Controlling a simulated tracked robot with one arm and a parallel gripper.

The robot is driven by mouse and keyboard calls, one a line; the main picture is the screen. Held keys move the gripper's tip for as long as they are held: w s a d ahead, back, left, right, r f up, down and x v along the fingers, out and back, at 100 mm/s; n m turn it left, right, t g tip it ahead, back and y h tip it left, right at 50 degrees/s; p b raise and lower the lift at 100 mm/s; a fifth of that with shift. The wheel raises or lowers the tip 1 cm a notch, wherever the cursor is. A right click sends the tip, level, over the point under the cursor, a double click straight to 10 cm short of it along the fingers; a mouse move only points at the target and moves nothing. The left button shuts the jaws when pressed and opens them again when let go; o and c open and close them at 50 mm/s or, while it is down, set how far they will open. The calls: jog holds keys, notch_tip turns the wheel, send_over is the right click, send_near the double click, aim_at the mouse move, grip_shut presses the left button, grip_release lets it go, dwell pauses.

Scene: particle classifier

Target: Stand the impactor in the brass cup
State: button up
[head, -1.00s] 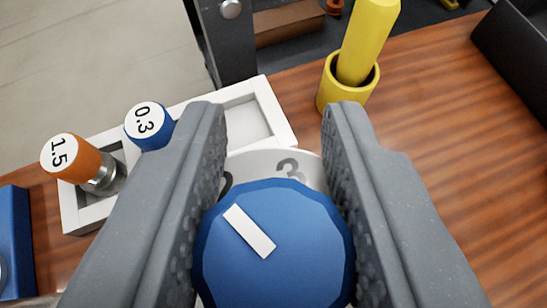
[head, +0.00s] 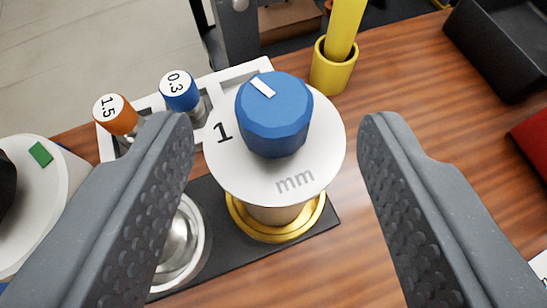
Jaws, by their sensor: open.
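The impactor (head: 225,165), as I take it, is a white dial disc marked "1" and "mm" with a faceted blue knob (head: 277,118) bearing a white bar. It looks upright, and its body goes down inside the ring of the brass cup (head: 268,233). Its foot is hidden, so I cannot tell how deep it sits. My gripper (head: 275,125) is open, with a finger on each side of the knob and disc. Clear gaps show on both sides, and neither finger touches the knob.
A steel cup (head: 180,245) is beside the brass cup on a dark base (head: 208,203). Behind are a white tray (head: 107,147) with orange and blue capped pieces, and a yellow holder (head: 332,70). Another white disc (head: 40,200) is at left. Bare wood (head: 430,120) lies right.

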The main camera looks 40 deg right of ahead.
jog(key=shift+v, duration=2.55)
jog(key=w+a+r+n+t+y, duration=0.1)
jog(key=a+r+y, duration=0.1)
jog(key=a+r, duration=0.45)
jog(key=w+a+r+n+t+y, duration=0.1)
jog(key=a+r+n+t+y, duration=0.15)
jog(key=r, duration=0.75)
jog(key=w+a+r+n+y, duration=0.1)
jog(key=a+r+y, duration=0.1)
jog(key=a+r, duration=0.5)
jog(key=s+r+n, duration=0.1)
jog(key=s+r, duration=0.5)
jog(key=r, duration=0.3)
jog(key=s+r+n+t, duration=0.1)
jog(key=s+r, duration=0.5)
jog(key=r, duration=0.4)
jog(key=s+r+n+t+y, duration=0.1)
jog(key=s+r, duration=0.5)
jog(key=r, duration=0.3)
jog(key=shift+d+r, duration=0.35)
jog(key=shift+d, duration=0.1)
